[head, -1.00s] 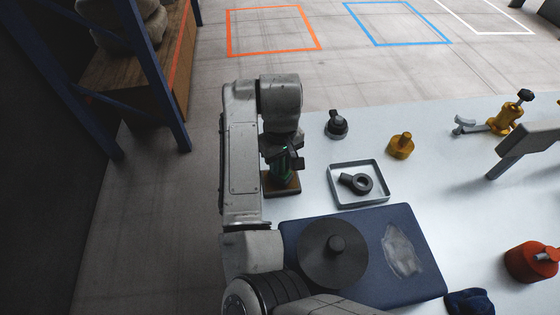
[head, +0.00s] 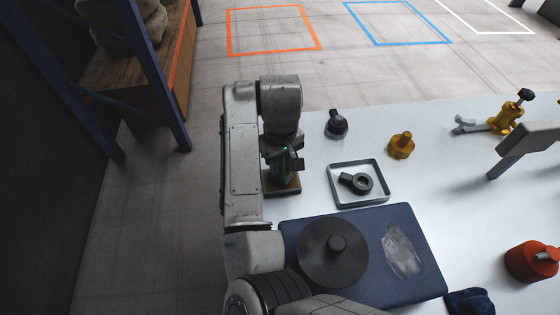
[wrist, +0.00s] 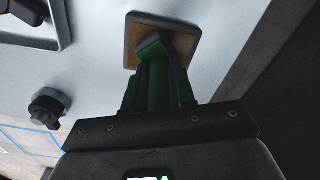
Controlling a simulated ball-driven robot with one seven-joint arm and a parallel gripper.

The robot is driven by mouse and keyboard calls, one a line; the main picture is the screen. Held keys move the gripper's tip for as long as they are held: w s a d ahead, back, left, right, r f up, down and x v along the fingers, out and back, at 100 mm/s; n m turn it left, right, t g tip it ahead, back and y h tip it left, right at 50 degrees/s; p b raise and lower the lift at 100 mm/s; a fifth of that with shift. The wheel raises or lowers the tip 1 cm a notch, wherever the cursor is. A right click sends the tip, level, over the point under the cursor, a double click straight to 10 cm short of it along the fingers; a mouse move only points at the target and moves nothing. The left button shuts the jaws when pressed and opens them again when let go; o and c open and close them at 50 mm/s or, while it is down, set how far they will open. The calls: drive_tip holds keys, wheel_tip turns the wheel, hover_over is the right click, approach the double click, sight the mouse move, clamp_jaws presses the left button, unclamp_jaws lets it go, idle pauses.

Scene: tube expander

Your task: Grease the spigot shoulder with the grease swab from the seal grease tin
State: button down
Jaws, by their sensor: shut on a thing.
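My gripper (head: 283,163) is shut on a green thing (wrist: 153,78) with dark jaws at its sides. I cannot tell for sure that it is the grease swab. A brass-yellow fitting (head: 504,121) lies at the upper right. Which ones are the tin and the spigot is unclear.
A shallow grey tray (head: 387,200) holds a black ring with a handle. A black knob (head: 336,124) and a yellow knob (head: 401,145) stand behind it. A blue mat (head: 365,285) bears a black disc (head: 330,262) and a pale crumpled patch. A dark blue cloth (head: 470,302) lies at its right.

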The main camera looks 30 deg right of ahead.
drive_tip(key=shift+f, duration=0.4)
idle(2.3)
drive_tip(key=shift+p, duration=0.3)
wheel_tip(320, 180, up, 7)
drive_tip(key=p, duration=0.7)
drive_tip(key=shift+r, duration=0.1)
idle(0.5)
